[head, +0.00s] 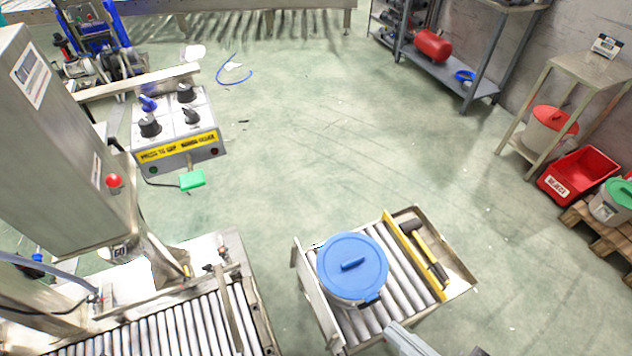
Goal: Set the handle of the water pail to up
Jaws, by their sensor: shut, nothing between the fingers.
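A white pail with a blue lid (350,258) stands upright on a small roller stand. A raised blue bar (352,264) lies across the middle of its lid. The pail's near side is mostly hidden under the lid. My gripper (392,328) enters at the bottom edge, just below and right of the pail. Its light grey fingers look shut and empty, apart from the blue grip.
The roller stand (388,262) has a yellow rail, with a hammer (425,255) beyond it. A roller conveyor (160,325) and a control box (180,130) are at left. A red-lidded pail (553,122) and a green-lidded pail (612,200) stand at right. The middle floor is clear.

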